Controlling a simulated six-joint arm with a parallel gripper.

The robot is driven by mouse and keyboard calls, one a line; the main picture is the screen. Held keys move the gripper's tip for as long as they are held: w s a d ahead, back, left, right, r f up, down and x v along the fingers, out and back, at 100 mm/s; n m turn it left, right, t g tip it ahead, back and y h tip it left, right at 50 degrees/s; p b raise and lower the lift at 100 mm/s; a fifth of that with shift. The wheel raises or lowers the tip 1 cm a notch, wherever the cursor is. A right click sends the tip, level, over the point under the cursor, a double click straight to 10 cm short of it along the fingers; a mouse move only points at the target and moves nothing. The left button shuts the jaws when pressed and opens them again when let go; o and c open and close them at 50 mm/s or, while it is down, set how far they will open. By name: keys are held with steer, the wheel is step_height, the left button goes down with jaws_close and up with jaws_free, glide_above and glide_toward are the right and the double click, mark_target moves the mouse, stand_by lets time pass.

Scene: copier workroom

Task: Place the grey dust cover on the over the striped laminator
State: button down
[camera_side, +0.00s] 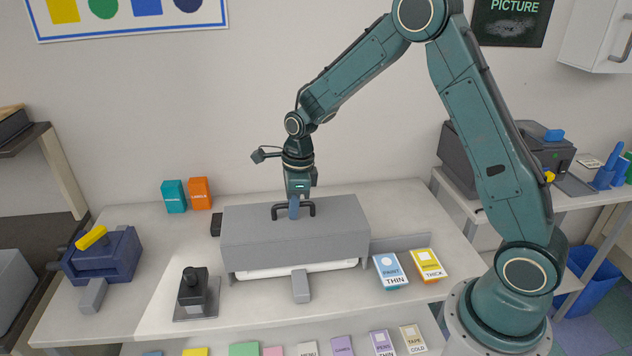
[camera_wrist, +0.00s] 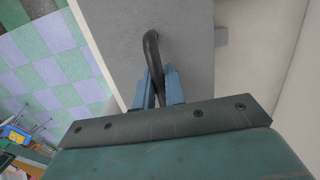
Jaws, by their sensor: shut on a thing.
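The grey dust cover (camera_side: 290,243) is a long box shape with a dark handle (camera_side: 275,213) on top. My gripper (camera_side: 294,208) is shut on the middle of that handle. The wrist view shows my blue fingers (camera_wrist: 159,90) on either side of the dark handle (camera_wrist: 151,50), above the cover's grey top (camera_wrist: 190,45). The cover is level and sits over a white machine, the laminator (camera_side: 300,270), whose lower front edge shows beneath it. The cover hides the rest, and no stripes are visible. I cannot tell whether the cover bears its full weight on it.
A grey tongue-like part (camera_side: 301,286) sticks out in front. A black stamp-like device (camera_side: 193,290) and a blue machine (camera_side: 103,255) stand left. Teal (camera_side: 174,197) and orange (camera_side: 200,193) boxes stand behind. Blue (camera_side: 390,271) and yellow (camera_side: 427,264) packets lie right, near the cover.

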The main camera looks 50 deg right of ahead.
steer(key=shift+f, duration=0.25)
stand_by(0.3)
steer(key=c, duration=1.1)
jaws_free()
steer(key=shift+o, duration=0.2)
step_height(320, 180, up, 14)
steer(key=s+d, duration=0.1)
steer(key=shift+f, duration=0.15)
steer(key=shift+d, duration=0.1)
